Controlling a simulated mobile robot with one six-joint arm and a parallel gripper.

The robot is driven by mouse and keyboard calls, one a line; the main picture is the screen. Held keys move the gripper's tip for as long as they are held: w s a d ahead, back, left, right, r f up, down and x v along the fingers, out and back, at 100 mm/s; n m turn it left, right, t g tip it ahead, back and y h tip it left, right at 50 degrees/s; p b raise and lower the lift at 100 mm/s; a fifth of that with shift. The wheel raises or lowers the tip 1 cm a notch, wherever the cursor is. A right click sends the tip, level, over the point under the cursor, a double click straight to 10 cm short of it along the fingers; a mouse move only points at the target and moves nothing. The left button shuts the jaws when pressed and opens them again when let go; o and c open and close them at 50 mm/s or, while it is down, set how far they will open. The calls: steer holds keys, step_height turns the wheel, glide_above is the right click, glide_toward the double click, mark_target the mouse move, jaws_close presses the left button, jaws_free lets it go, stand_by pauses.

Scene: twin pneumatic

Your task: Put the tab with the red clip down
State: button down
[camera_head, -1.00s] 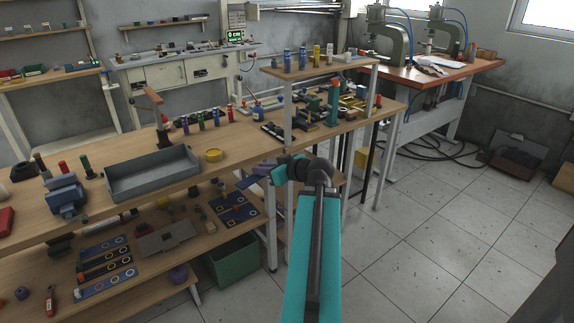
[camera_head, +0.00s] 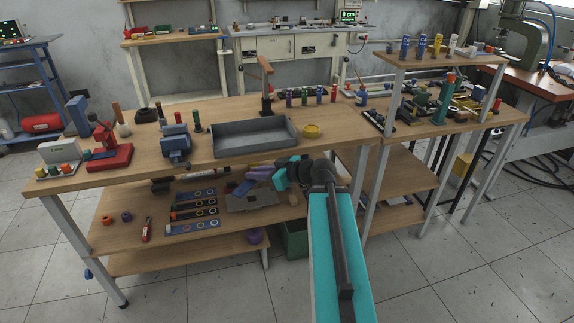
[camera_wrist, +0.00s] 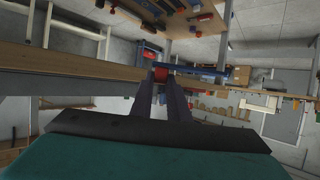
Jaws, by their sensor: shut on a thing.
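My gripper (camera_head: 262,171), with purple fingers, is in front of the workbench, between its top and its lower shelf as the head view shows it. In the wrist view my gripper (camera_wrist: 160,80) is shut on a small red piece, the red clip (camera_wrist: 160,73). A blue strip, seemingly the tab (camera_wrist: 190,71), runs from the clip to the right. In the head view a blue piece, likely the same tab (camera_head: 243,188), shows beside the fingertips against the lower shelf. Its far end is hard to make out.
Dark strips with rings (camera_head: 193,213) and a grey plate (camera_head: 265,203) lie on the lower shelf.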

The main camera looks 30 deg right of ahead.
steer(key=a+f+n+g+y, duration=0.1)
steer(key=a+n+g+y, duration=0.1)
steer(key=a, duration=0.8)
steer(key=a+f+n+g+y, duration=0.1)
steer(key=a+n+g+y, duration=0.1)
steer(key=a, duration=0.8)
steer(key=shift+s+a+f+n+y, duration=0.35)
steer(key=shift+n+y, duration=0.25)
steer(key=shift+n, duration=0.3)
steer(key=shift+w+d, duration=0.1)
steer(key=shift+d, duration=0.1)
